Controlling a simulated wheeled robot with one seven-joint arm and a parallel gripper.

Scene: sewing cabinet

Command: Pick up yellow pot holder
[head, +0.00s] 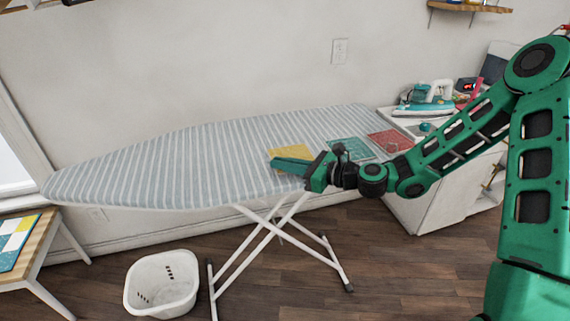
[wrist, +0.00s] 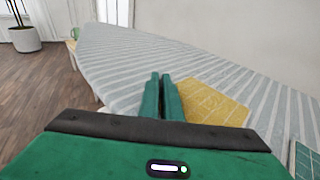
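The yellow pot holder (head: 291,154) lies flat on the grey-and-white striped ironing board (head: 150,170). It is a flat square with pale lines. In the wrist view the pot holder (wrist: 212,103) lies just right of my fingers. My gripper (head: 272,162) is at the board's front edge, over the near side of the pot holder and covering part of it in the head view. In the wrist view my gripper's (wrist: 161,76) two green fingers are close together with nothing visible between them. I cannot tell whether they touch the board.
A teal pot holder (head: 346,149) and a red one (head: 389,142) lie to the right on the board. A white cabinet at the right bears an iron (head: 428,100). A white basket (head: 160,284) stands on the floor. The board's left part is clear.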

